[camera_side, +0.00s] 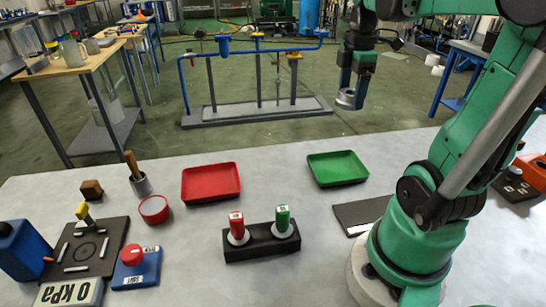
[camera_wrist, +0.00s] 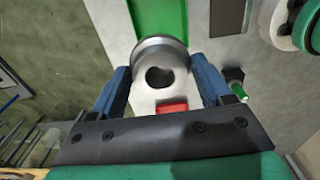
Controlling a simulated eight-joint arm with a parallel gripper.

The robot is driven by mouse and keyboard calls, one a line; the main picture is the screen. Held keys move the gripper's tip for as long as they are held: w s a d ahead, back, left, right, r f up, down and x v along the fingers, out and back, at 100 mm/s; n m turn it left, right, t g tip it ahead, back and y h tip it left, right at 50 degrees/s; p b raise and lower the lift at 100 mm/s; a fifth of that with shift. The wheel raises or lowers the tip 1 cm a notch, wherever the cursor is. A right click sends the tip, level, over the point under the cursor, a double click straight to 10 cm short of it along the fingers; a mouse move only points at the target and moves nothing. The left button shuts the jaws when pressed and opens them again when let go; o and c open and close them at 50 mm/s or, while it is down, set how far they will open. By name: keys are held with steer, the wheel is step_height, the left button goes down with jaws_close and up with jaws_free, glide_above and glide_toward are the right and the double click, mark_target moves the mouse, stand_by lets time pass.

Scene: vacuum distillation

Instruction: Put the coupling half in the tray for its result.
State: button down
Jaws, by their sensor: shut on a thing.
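The coupling half is a silvery metal ring (camera_side: 346,98) with a round hole. In the side view my gripper (camera_side: 352,88) is shut on it and holds it in the air, beyond the table's back edge in the picture. In the wrist view the coupling half (camera_wrist: 162,65) sits between the blue fingers (camera_wrist: 162,88). The green tray (camera_side: 338,181) and the red tray (camera_side: 211,198) stand on the table, both apparently empty. The green tray (camera_wrist: 160,18) shows partly behind the coupling half in the wrist view. A display (camera_side: 70,293) reads 0 kPa.
A black block (camera_side: 262,252) holds a red-topped (camera_side: 236,222) and a green-topped (camera_side: 283,218) piece. A dark mat (camera_side: 360,212) lies right.

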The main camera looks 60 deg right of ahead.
mark_target(336, 171)
step_height(336, 171, down, 17)
steer(key=shift+r, duration=0.15)
stand_by(0.5)
steer(key=shift+c, duration=1.2)
jaws_free()
step_height(336, 171, up, 12)
steer(key=w+a+m+t, duration=0.3)
steer(key=w+a+m, duration=0.1)
steer(key=a, duration=0.6)
steer(key=w+a+m+t, duration=0.3)
steer(key=a+m+t, duration=0.1)
steer(key=a, duration=0.6)
steer(key=shift+w+a+r+m, duration=0.15)
steer(key=shift+w+r+m, duration=0.1)
steer(key=shift+w+m, duration=0.2)
